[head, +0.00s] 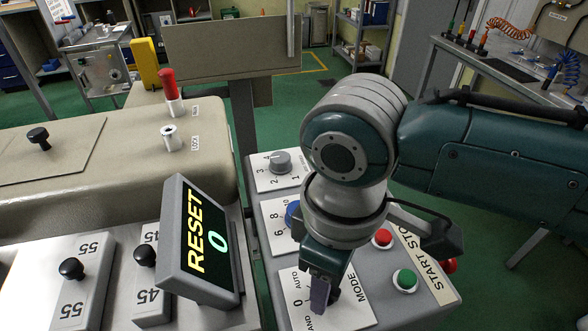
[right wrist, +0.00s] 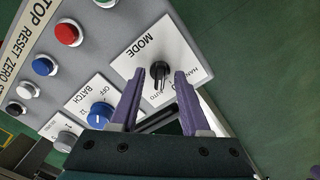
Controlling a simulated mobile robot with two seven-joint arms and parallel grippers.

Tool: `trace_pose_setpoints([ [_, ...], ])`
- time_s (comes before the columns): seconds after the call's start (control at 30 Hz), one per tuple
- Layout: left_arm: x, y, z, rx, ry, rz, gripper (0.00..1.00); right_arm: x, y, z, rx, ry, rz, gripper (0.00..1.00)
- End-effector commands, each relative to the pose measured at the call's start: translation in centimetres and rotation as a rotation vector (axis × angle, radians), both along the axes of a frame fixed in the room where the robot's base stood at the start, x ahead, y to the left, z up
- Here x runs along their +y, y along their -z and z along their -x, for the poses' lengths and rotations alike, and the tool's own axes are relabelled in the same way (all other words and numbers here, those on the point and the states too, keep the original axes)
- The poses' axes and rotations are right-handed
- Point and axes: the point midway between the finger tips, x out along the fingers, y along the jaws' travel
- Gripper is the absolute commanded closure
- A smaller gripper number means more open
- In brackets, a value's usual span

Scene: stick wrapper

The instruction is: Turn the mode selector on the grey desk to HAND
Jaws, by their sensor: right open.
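The mode selector is a black knob on the white MODE plate (right wrist: 185,50) of the grey desk. In the right wrist view the knob (right wrist: 159,71) shows clearly, its narrow end seeming to point towards AUTO. HAND, 0 and AUTO are printed around it. My right gripper (right wrist: 160,76) is open, its two purple fingers on either side of the knob. I cannot tell whether they touch it. In the head view my right gripper (head: 322,292) points down over the MODE plate (head: 298,306) and mostly hides the knob. My left gripper is not in view.
Next to the MODE plate are a blue BATCH knob (right wrist: 100,115), a red button (head: 382,237) and a green button (head: 405,279). A grey numbered knob (head: 280,161) sits farther back. A tilted RESET display (head: 205,240) stands left of the gripper.

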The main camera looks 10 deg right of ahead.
Motion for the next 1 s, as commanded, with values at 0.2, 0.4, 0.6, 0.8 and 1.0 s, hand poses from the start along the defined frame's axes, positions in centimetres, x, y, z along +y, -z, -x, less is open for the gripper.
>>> trace_pose_setpoints([
  [0.2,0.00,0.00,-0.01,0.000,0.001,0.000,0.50,0.02,-0.03,0.02,0.001,0.000,-0.001,0.64],
  [0.4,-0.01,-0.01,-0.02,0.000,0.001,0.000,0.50,0.02,-0.04,0.02,0.001,0.000,-0.001,0.86],
  [0.6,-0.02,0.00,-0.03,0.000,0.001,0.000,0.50,0.01,-0.05,0.02,0.001,0.000,-0.001,1.00],
  [0.8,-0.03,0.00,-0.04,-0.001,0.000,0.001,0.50,0.01,-0.05,0.01,0.000,0.000,0.000,1.00],
  [1.0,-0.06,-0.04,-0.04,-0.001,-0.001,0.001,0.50,0.01,-0.07,0.01,0.001,-0.003,0.001,1.00],
])
